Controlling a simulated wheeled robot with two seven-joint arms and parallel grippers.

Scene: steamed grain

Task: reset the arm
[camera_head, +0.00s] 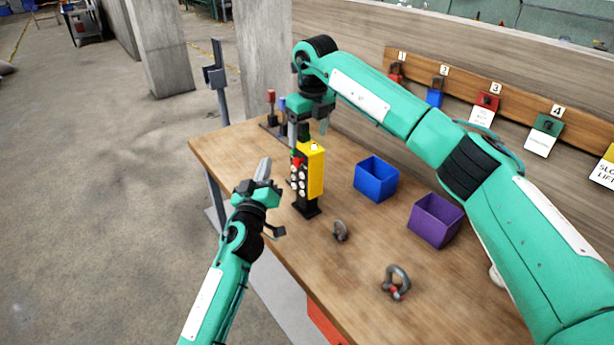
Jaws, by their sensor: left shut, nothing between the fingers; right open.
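My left gripper (263,169) is shut and empty, held just off the table's left edge, to the left of a yellow and black control box (314,172). The box stands upright on a dark base, with several buttons on its front. My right arm reaches across from the right. My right gripper (308,132) points down above the top of the box, with its fingers apart. I cannot tell whether a finger touches the box; nothing shows held between them.
On the wooden table (360,268) stand a blue bin (376,179) and a purple bin (435,220). A small grey shackle (340,231) and a larger shackle (396,283) lie nearer. Joysticks (271,104) stand at the far end. A board (450,75) with numbered padlocks runs along the back.

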